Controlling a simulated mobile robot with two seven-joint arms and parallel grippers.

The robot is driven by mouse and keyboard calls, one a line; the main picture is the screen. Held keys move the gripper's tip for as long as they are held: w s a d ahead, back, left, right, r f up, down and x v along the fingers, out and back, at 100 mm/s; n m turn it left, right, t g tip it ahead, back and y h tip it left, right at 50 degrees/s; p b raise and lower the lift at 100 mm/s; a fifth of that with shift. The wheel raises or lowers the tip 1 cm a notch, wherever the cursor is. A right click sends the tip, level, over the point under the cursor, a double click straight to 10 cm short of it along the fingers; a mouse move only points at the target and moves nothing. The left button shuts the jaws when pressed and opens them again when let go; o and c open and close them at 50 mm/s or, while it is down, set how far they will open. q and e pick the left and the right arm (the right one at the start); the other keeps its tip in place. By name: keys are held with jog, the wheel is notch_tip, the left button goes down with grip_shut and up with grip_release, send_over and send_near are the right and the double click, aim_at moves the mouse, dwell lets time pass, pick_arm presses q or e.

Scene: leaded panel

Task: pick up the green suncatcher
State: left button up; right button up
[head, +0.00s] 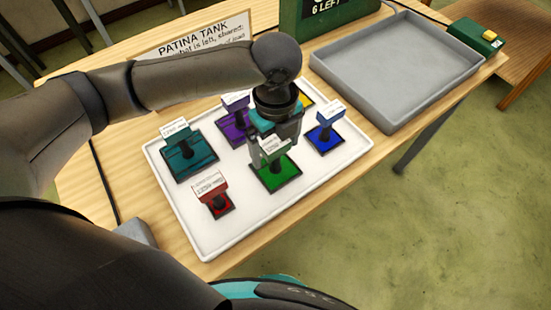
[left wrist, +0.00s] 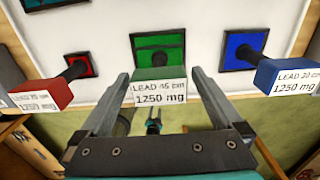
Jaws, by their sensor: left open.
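The green suncatcher (head: 277,178) is a green square with a dark border, lying on a white tray (head: 237,238). A post with a green-topped block and a white lead label rises from it. It also shows in the left wrist view (left wrist: 160,45), with its label reading 1250 mg. My left gripper (head: 268,158) is open, pointing down over the green suncatcher. In the left wrist view its fingers stand on either side of the labelled block, with gaps visible. The gripper partly hides the suncatcher in the head view. My right gripper is not in view.
Beside it stand red (head: 220,206), blue (head: 325,138), teal (head: 190,158) and purple (head: 236,127) suncatchers with similar labelled blocks; a yellow one (head: 304,97) is partly hidden. An empty grey tray (head: 398,65) lies back right. A "PATINA TANK" sign (head: 205,37) stands behind my arm.

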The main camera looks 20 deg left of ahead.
pick_arm(q)
notch_tip(320, 180, down, 3)
jog(key=shift+r, duration=0.1)
jog(key=shift+c, duration=0.2)
jog(key=c, duration=1.5)
